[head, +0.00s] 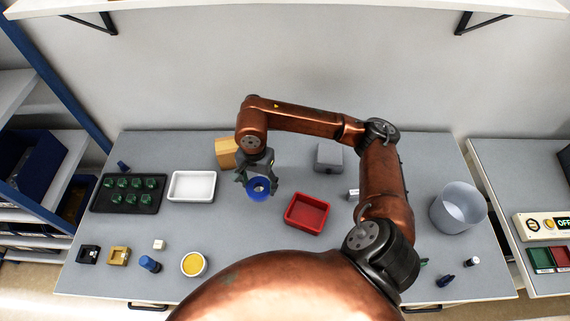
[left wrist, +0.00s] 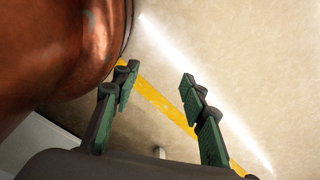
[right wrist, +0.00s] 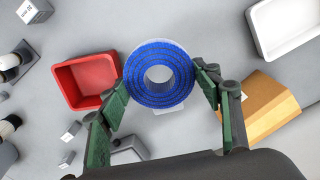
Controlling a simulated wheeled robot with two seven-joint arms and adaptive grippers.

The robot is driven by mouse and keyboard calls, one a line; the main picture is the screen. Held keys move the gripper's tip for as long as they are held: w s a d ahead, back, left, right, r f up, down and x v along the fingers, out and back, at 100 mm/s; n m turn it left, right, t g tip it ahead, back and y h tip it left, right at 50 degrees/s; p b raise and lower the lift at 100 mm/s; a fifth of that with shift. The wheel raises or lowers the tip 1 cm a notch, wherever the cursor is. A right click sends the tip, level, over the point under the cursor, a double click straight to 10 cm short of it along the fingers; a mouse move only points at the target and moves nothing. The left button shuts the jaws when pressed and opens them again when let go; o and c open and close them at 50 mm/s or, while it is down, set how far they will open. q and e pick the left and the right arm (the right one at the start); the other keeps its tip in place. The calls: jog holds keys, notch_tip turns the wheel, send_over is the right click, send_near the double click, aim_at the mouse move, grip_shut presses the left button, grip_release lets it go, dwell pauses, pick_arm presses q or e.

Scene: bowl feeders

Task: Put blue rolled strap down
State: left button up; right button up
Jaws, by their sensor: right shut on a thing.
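The blue rolled strap (head: 258,189) is a coiled ring with a hole in its middle. My right gripper (head: 257,180) is shut on it and holds it over the middle of the table, between the white tray and the red tray. In the right wrist view the strap (right wrist: 160,50) sits between the two green-padded fingers (right wrist: 160,84), its coils facing the camera. My left gripper (left wrist: 158,88) shows only in the left wrist view. Its fingers are apart, with nothing between them but floor and a yellow line behind.
A white tray (head: 191,199) stands left of the strap and a red tray (head: 289,222) right of it. A wooden box (head: 226,152) and grey box (head: 329,165) stand behind. A black tray (head: 97,204) holds several green pieces.

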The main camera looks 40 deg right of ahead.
jog(key=m, duration=0.1)
jog(key=d+m, duration=0.1)
jog(key=m, duration=0.1)
jog(key=w+f+m, duration=0.1)
jog(key=shift+w+d+m, duration=0.1)
jog(key=shift+d+m, duration=0.3)
jog(key=d+m+b, duration=0.1)
jog(key=d+m, duration=0.3)
jog(key=m, duration=1.9)
send_over(285, 163)
jog(key=f, duration=0.7)
jog(key=f+b, duration=0.1)
jog(key=f, duration=0.2)
jog(key=shift+s+a+f, duration=0.2)
jog(key=shift+s+a, duration=0.05)
jog(key=shift+s, duration=0.1)
jog(key=shift+w+d+f, duration=0.15)
jog(key=shift+w+f, duration=0.05)
jog(key=shift+f, duration=0.1)
pick_arm(q)
jog(key=shift+f, duration=0.9)
pick_arm(e)
jog(key=shift+w+d+f, duration=0.1)
jog(key=shift+d+f, duration=0.05)
jog(key=shift+f, duration=1.55)
pick_arm(q)
jog(key=shift+f, duration=0.1)
pick_arm(e)
jog(key=shift+f, duration=0.1)
